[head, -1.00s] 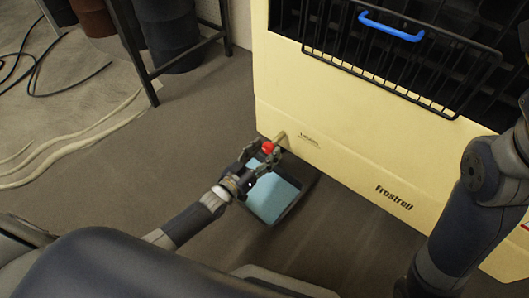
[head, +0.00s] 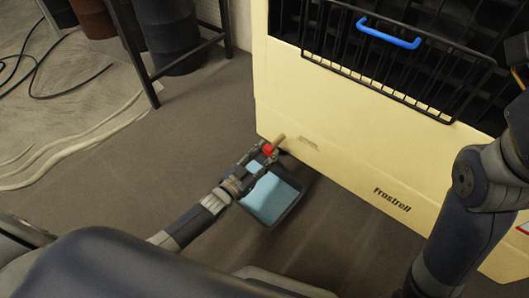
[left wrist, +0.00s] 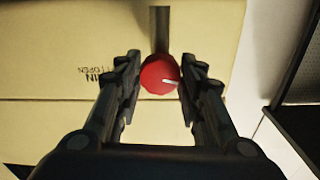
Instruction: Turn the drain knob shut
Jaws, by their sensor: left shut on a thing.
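The red drain knob (head: 268,149) sits at the low left of the pale yellow Frostrell cabinet (head: 330,165), by a short tan pipe (head: 278,139). In the left wrist view the round knob (left wrist: 157,75) has a white mark pointing right. My left gripper (head: 267,155) is shut on the knob, with a finger at each side of it in the left wrist view (left wrist: 158,82). Part of the label beside the knob reads "OPEN" in the wrist view. My right arm shows at the right edge; its gripper is out of view.
A dark tray (head: 289,211) with light blue contents lies on the floor below the knob. A black wire basket (head: 400,70) with a blue handle (head: 390,34) is above. A dark metal frame (head: 137,50) stands at the upper left. The grey floor between is clear.

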